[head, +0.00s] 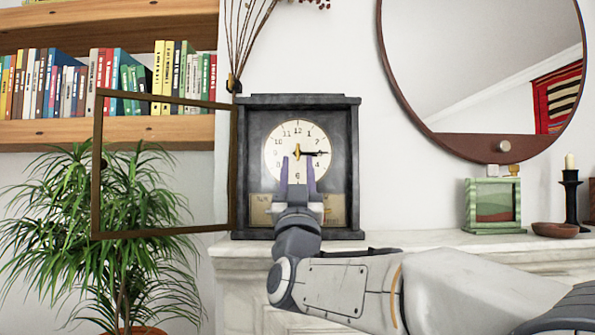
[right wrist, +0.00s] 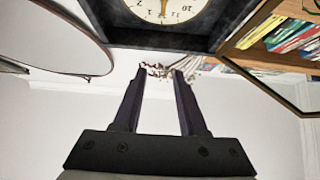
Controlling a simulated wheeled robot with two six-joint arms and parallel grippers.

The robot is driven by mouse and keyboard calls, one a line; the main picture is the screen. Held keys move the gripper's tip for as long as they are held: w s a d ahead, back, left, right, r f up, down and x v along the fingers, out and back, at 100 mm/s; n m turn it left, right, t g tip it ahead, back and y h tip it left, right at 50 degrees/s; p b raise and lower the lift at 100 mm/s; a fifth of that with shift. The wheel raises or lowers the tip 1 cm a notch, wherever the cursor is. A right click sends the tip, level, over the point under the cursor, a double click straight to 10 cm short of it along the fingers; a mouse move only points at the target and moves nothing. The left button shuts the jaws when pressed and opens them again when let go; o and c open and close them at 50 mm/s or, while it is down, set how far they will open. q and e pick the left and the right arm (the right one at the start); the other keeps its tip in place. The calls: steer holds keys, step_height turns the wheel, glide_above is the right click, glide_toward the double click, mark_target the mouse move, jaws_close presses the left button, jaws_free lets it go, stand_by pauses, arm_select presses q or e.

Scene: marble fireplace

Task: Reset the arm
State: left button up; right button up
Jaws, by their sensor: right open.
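My right arm (head: 350,285) comes in from the right in the head view. Its gripper (head: 299,165) is open and empty, pointing up in front of the clock (head: 347,170), with its two purple fingers across the lower part of the white dial. The clock's glass door (head: 96,165) is swung open to the left. In the right wrist view the open fingers (right wrist: 160,75) have nothing between them, and the clock's dial (right wrist: 162,8) shows at the top edge. Whether the fingers touch the clock cannot be told. My left gripper is not in view.
The clock stands on a white mantel (head: 400,243). A green box (head: 493,205), a brown bowl (head: 555,230) and a black candle holder (head: 571,195) stand to its right. A round mirror (head: 480,60) hangs above. A plant (head: 110,215) and bookshelves (head: 100,132) are at left.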

steer(key=a+f+n+g+y+p, duration=0.4)
steer(key=a+f+n+g+y, duration=0.1)
steer(key=a+f+g+y, duration=0.25)
steer(key=s+a+f+n+g+p, duration=0.1)
steer(key=s+f+g+p, duration=0.1)
steer(key=s+f+g, duration=0.45)
steer(key=s+f+n+g+p, duration=0.1)
steer(key=s+f+g, duration=0.15)
steer(key=f, duration=0.75)
steer(key=s+d+f+g+h+p, duration=0.1)
steer(key=s+d+f+g+h, duration=0.1)
steer(key=s, duration=0.6)
steer(key=s+d+f+g+h+p, duration=0.2)
steer(key=s+d+f+g, duration=0.3)
steer(key=s+d+f, duration=0.2)
steer(key=s+d+f+g+h+p, duration=0.2)
steer(key=s+d+f+g, duration=0.1)
steer(key=s, duration=0.7)
steer(key=shift+s+d+f, duration=0.15)
steer(key=shift+d+f, duration=0.55)
steer(key=shift+f, duration=0.2)
steer(key=shift+g+h, duration=0.25)
